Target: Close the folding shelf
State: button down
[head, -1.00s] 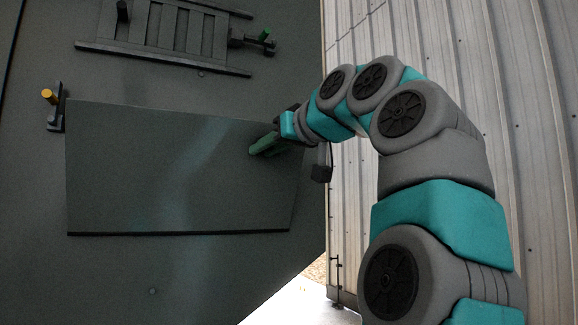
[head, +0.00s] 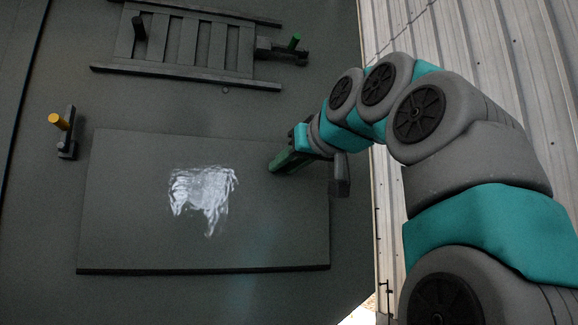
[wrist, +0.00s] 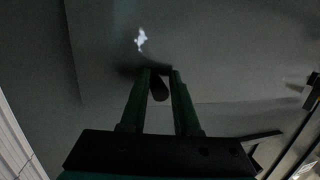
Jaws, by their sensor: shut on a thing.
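The folding shelf (head: 140,225) is a large flat dark grey panel on the dark wall in the head view. A bright white glare patch lies on its face. Its lower edge shows as a dark line. My gripper (head: 273,167) reaches in from the right, its green fingers at the panel's upper right part. In the wrist view my gripper (wrist: 161,72) has its two fingers around a small dark rounded knob (wrist: 159,90) against the panel's grey face (wrist: 105,60). The knob is hidden behind the fingers in the head view. The exact tilt of the panel is hard to tell.
A yellow-tipped latch (head: 66,143) is on the wall left of the panel. A slatted dark rack (head: 185,45) is above, with a green-tipped latch (head: 288,50) at its right. A pale corrugated wall (head: 480,60) stands behind my arm.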

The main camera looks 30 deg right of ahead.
jog(key=shift+s+a+r, duration=0.1)
jog(key=shift+s+r, duration=0.1)
jog(key=shift+r, duration=0.25)
jog(key=shift+s+a+r, duration=0.1)
jog(key=shift+s+r, duration=0.1)
jog(key=shift+r, duration=0.2)
jog(key=c, duration=1)
grip_release()
jog(key=shift+s, duration=0.15)
jog(key=shift+o, duration=1.3)
jog(key=shift+f, duration=0.25)
jog(key=shift+w+f, duration=0.15)
jog(key=shift+w, duration=0.1)
jog(key=s+r, duration=0.1)
jog(key=s, duration=0.6)
jog(key=shift+s+b, duration=0.35)
jog(key=shift+s, duration=0.05)
jog(key=shift+a+f, duration=0.1)
jog(key=shift+a, duration=0.05)
